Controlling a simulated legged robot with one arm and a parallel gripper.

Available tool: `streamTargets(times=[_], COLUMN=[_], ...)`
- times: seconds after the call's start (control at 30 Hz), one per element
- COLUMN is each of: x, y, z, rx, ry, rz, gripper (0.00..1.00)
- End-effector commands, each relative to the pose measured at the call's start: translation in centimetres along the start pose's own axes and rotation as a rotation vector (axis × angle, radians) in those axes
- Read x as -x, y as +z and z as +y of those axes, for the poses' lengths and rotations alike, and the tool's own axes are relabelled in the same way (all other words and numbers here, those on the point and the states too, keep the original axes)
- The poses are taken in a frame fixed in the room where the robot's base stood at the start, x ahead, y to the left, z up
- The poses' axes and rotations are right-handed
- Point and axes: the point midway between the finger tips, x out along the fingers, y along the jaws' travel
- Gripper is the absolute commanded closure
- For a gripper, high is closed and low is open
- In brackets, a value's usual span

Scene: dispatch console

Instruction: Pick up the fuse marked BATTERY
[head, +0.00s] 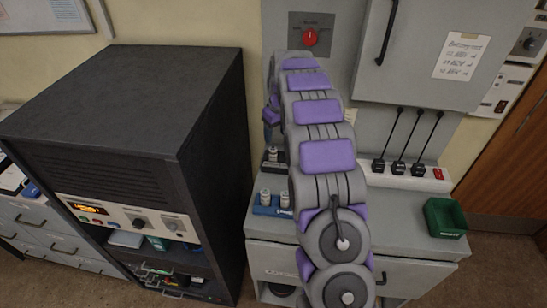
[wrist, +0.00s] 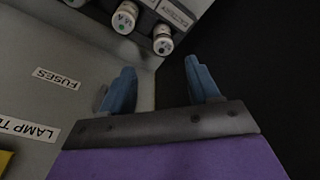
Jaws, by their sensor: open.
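My gripper (wrist: 160,72) is open and empty, its two blue fingers apart in the wrist view. Two fuses with pale end caps, one (wrist: 125,17) and another (wrist: 163,40), sit in a grey holder at the top, beyond the fingertips. A label (wrist: 175,12) beside them seems to end in "TTERY"; I cannot read it surely. The fuse caps' markings are too small to read. In the head view a dark holder (head: 273,165) with a fuse (head: 272,153) stands on the console, just below my gripper (head: 268,133), which is partly hidden by my arm.
A blue holder (head: 268,210) with pale fuses stands nearer on the console top. A black cabinet (head: 215,130) rises close on the left. Black levers (head: 412,140) and a green bin (head: 445,217) are at right. "FUSES" (wrist: 57,78) and "LAMP" (wrist: 33,130) labels lie left of my fingers.

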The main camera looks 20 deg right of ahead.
Motion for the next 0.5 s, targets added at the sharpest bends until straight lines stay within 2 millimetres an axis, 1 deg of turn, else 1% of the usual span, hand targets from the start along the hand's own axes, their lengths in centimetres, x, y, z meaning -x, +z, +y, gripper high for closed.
streamTargets(times=[0.03, 0.13, 0.2, 0.37, 0.5], x=[-1.3, -3.0, -3.8, -4.5, -6.2], y=[0.1, 0.0, 0.0, 0.0, 0.2], z=[-0.1, -0.3, -0.5, -0.5, -0.1], rx=[0.001, 0.002, 0.002, 0.002, 0.001], ry=[0.001, 0.001, 0.002, 0.003, 0.001], rz=[-0.002, -0.003, -0.003, -0.001, -0.001], gripper=[0.39, 0.39, 0.39, 0.39, 0.39])
